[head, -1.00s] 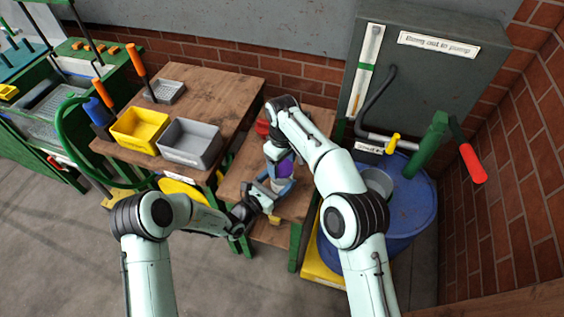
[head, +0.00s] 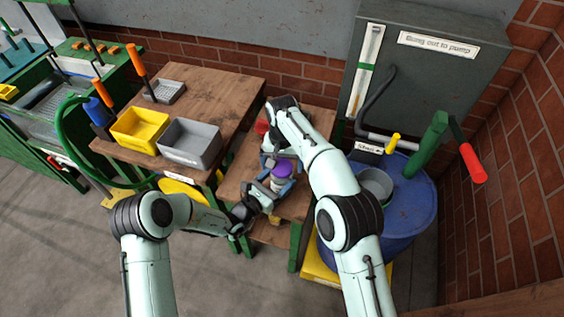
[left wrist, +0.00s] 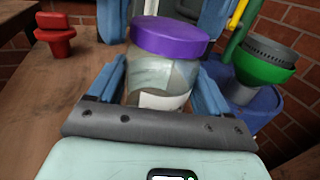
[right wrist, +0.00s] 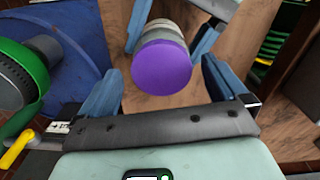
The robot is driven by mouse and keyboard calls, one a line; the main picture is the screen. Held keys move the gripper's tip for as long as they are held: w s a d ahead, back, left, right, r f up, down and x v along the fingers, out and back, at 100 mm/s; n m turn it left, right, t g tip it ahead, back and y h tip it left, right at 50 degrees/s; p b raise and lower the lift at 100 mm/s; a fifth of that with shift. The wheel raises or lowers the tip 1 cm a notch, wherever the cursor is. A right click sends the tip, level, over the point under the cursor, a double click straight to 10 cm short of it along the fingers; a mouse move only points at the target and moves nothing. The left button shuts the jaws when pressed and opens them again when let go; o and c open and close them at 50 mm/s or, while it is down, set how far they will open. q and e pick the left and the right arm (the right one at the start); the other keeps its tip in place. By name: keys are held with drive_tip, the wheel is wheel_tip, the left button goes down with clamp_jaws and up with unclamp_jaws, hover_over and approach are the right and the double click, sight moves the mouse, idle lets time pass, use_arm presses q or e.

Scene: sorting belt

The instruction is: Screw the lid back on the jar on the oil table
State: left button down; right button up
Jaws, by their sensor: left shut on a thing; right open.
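The jar (left wrist: 160,82) is clear with a pale label and stands upright between the fingers of my left gripper (left wrist: 162,75), which is shut on it. The purple lid (left wrist: 170,38) sits on top of the jar; I cannot tell how tightly. In the head view the lid (head: 281,169) shows above the wooden oil table (head: 240,165). My right gripper (right wrist: 163,72) is open, and the lid (right wrist: 161,68) appears between its fingers with gaps at both sides. The jar's base is hidden in the left wrist view.
A red knobbed object (left wrist: 57,36) stands on the table. A blue drum (head: 405,215) with a green funnel (left wrist: 265,60) and a pump handle (head: 472,163) is at the right. Grey (head: 190,143) and yellow (head: 139,131) bins stand on the bench at left.

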wheel_tip(320, 180, up, 8)
drive_tip(key=shift+f, duration=0.25)
use_arm(q)
unclamp_jaws()
drive_tip(key=shift+s, duration=0.1)
drive_tip(key=b+v, duration=0.1)
drive_tip(key=v, duration=1.2)
drive_tip(key=shift+b, duration=0.3)
use_arm(e)
drive_tip(key=shift+s+f, duration=0.2)
drive_tip(key=shift+f, duration=0.85)
use_arm(q)
drive_tip(key=shift+a, duration=0.1)
